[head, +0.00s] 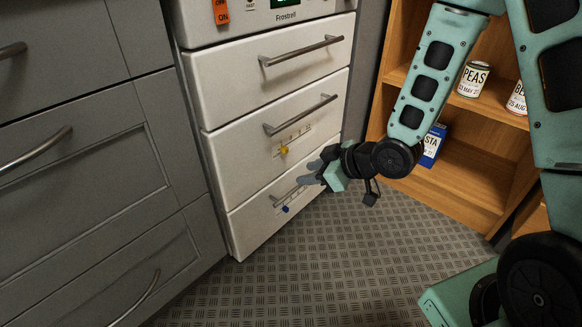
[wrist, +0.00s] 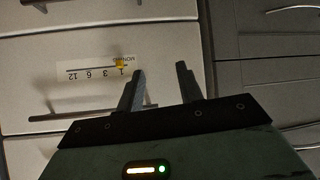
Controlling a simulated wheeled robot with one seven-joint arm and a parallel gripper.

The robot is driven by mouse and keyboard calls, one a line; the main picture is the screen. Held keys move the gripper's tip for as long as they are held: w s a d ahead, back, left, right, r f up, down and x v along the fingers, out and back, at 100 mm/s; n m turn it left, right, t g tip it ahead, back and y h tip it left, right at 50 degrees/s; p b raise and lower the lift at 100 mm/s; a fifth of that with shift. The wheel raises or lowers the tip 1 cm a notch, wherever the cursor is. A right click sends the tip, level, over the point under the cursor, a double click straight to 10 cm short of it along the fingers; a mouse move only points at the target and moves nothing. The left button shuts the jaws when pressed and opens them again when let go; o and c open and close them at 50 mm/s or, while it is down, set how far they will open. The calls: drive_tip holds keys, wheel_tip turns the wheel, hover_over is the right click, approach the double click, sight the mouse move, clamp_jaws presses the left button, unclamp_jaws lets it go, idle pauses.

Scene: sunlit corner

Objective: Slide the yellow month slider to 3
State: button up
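The yellow month slider (head: 284,150) is on the front of the white freezer's middle drawer (head: 240,160). In the wrist view, the yellow slider (wrist: 120,64) sits at the 1 end of a printed scale (wrist: 96,73) marked 1, 3, 6 and 12, which appears upside down. My gripper (head: 312,172) is low in front of the freezer, to the lower right of the slider in the head view. In the wrist view, my gripper's fingers (wrist: 160,68) are spread with nothing between them. The left finger is close beside the slider in the picture; I cannot tell the depth gap.
A blue slider (head: 285,209) is on the bottom drawer (head: 265,220). Bar handles (head: 300,115) stick out from the drawers. Grey cabinets (head: 85,150) stand at the left. A wooden shelf (head: 470,155) with cans and a blue box (head: 433,146) stands at the right. The floor (head: 330,260) is clear.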

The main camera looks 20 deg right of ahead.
drive_tip(key=w+d+f+m+t+y+b, duration=0.1)
drive_tip(key=d+f+t+y+b, duration=0.15)
drive_tip(key=d+f, duration=0.2)
drive_tip(key=m+t+b, duration=0.2)
drive_tip(key=t+b, duration=0.1)
drive_tip(key=t, duration=0.2)
approach(287, 149)
drive_tip(key=b+x, duration=0.6)
drive_tip(key=x, duration=0.1)
drive_tip(key=shift+w+a+f, duration=0.1)
drive_tip(key=shift+w+f, duration=0.05)
drive_tip(key=shift+f, duration=0.1)
drive_tip(key=shift+w+a+r+b, duration=0.15)
drive_tip(key=shift+w+a+b, duration=0.2)
drive_tip(key=shift+w, duration=0.15)
drive_tip(key=shift+d, duration=0.1)
clamp_jaws()
